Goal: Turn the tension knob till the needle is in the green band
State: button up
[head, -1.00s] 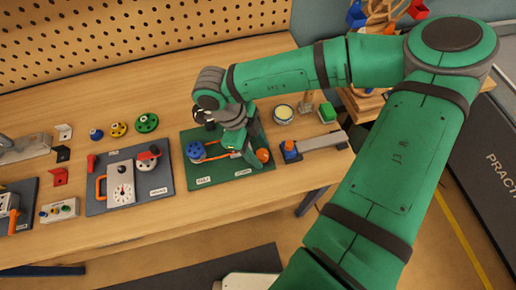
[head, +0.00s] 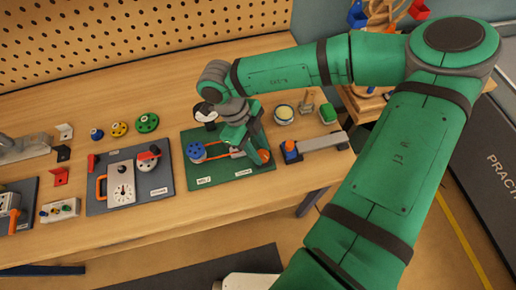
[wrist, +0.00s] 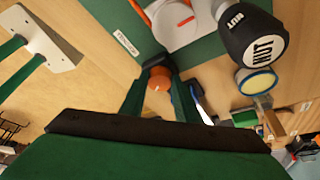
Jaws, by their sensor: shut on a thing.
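The green board (head: 230,180) lies on the bench with a blue pulley (head: 195,151) at its left and an orange belt. At its right end my gripper (head: 261,154) comes down tilted, shut on an orange knob. In the wrist view the orange knob (wrist: 157,83) shows between my gripper's fingertips (wrist: 158,74). A white gauge with an orange-red needle (wrist: 186,21) is cut by the top edge of the wrist view. I cannot tell the needle's place relative to a green band; my arm hides that area in the head view.
A black, white-topped cylinder marked NUT (wrist: 258,40) stands close by the gripper. A yellow-topped tin (head: 284,114) and green block (head: 327,114) stand behind. A grey bar with an orange-blue piece (head: 291,151) lies right. A grey dial board (head: 131,199) is left.

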jog(key=m, duration=0.1)
jog(key=m+g, duration=0.1)
jog(key=m, duration=0.2)
jog(key=shift+w+d+y, duration=0.15)
jog(key=shift+d+y, duration=0.1)
jog(key=shift+y, duration=0.15)
jog(key=shift+m+g+y, duration=0.4)
jog(key=shift+m+g, duration=0.1)
jog(key=shift+m, duration=0.8)
jog(key=o, duration=1.1)
jog(key=shift+c, duration=0.2)
jog(key=shift+w+r, duration=0.1)
